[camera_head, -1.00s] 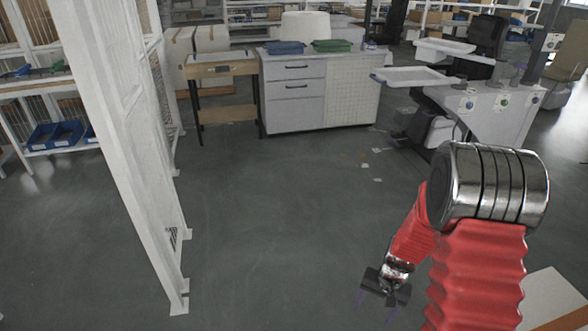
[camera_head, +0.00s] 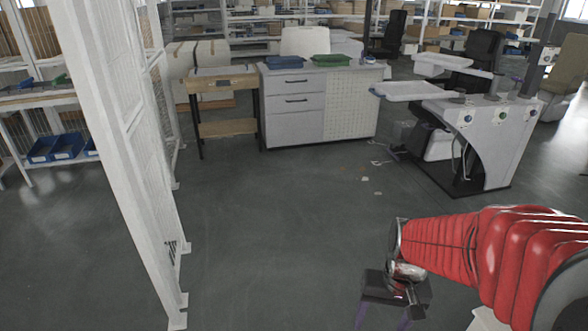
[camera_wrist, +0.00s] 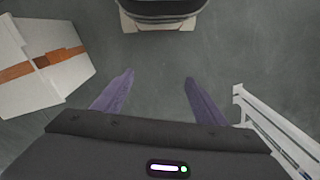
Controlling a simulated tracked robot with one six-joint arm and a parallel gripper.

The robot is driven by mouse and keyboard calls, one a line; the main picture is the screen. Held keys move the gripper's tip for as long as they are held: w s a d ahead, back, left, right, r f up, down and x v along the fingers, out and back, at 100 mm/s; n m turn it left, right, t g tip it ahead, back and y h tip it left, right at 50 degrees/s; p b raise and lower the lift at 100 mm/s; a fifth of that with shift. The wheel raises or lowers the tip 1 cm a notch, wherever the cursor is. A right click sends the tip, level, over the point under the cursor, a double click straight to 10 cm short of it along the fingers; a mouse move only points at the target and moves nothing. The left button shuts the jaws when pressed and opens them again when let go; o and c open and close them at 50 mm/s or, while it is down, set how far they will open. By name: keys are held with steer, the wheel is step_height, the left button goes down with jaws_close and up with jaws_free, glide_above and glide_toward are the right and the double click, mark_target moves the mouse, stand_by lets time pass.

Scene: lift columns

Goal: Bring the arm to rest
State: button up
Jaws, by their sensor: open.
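My red ribbed arm (camera_head: 440,245) comes in from the lower right in the head view and bends down at its silver wrist joint. My gripper (camera_head: 383,318) hangs below it, pointing down over the bare floor, with its fingertips cut off by the lower edge. In the wrist view my gripper (camera_wrist: 157,85) shows two purple fingers spread apart with only grey floor between them. It holds nothing.
A white mesh fence (camera_head: 130,170) stands at the left. A grey drawer cabinet (camera_head: 295,105), a small wooden table (camera_head: 222,84) and a white workstation (camera_head: 490,125) stand farther back. A taped cardboard box (camera_wrist: 45,68) lies left in the wrist view.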

steer(key=s+a+r+n+t, duration=0.1)
steer(key=s+r+t, duration=0.2)
steer(key=r, duration=0.5)
steer(key=s+a+r+n+t, duration=0.1)
steer(key=s+a+r+t, duration=0.1)
steer(key=r, duration=0.6)
steer(key=shift+s+a+r+t+h, duration=0.2)
steer(key=shift+s+r+t+h, duration=0.15)
steer(key=shift+s, duration=0.4)
steer(key=shift+f, duration=0.1)
steer(key=shift+c, duration=0.5)
